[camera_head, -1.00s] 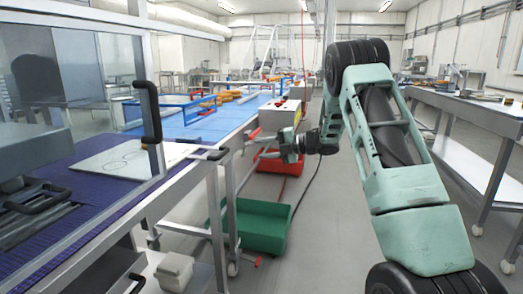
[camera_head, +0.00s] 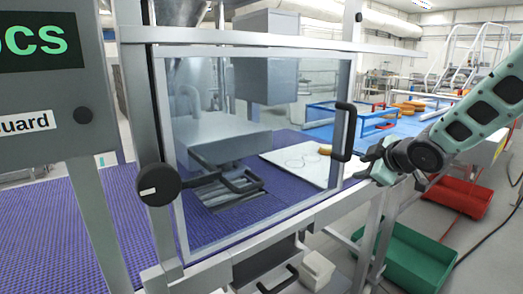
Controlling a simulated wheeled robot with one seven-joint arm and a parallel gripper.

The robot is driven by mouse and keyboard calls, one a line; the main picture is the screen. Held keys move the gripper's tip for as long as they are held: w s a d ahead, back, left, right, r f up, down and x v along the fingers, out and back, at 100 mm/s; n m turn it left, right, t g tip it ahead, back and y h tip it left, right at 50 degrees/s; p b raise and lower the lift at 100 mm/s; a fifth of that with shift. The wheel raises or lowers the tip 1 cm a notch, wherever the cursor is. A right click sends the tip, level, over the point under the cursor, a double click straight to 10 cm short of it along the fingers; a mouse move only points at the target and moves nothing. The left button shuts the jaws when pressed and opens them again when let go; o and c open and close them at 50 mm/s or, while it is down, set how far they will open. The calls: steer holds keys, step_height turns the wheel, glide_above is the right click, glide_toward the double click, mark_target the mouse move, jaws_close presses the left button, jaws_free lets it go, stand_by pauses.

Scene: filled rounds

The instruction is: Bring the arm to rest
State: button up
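My arm, teal and dark grey, comes in from the right edge and reaches left and down. My gripper (camera_head: 373,165) is at its end, just right of the clear guard door (camera_head: 260,140) and its black upright handle (camera_head: 345,132). The fingers look spread with nothing between them, though they are small in the picture. I see no contact with the handle, but the depth between them is hard to judge.
Behind the guard a purple belt (camera_head: 70,225) carries a white board (camera_head: 300,165) with a small yellow-brown piece. A red bin (camera_head: 460,197) and a green bin (camera_head: 415,258) stand low at the right. A panel (camera_head: 50,80) is at far left.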

steer(key=s+a+m+g+p, duration=0.1)
steer(key=s+a+g, duration=0.1)
steer(key=s+a, duration=0.35)
steer(key=s+a+f+m+g+h+p, duration=0.1)
steer(key=s+a+g, duration=0.1)
steer(key=s, duration=0.6)
steer(key=s+a+m+g+p, duration=0.1)
steer(key=s+a+m+g, duration=0.1)
steer(key=s+a, duration=0.35)
steer(key=s+m+g+h+p, duration=0.1)
steer(key=s+g, duration=0.4)
steer(key=s, duration=1.5)
steer(key=shift+s+f+h, duration=0.2)
steer(key=shift+f+h, duration=0.1)
steer(key=shift+f, duration=0.1)
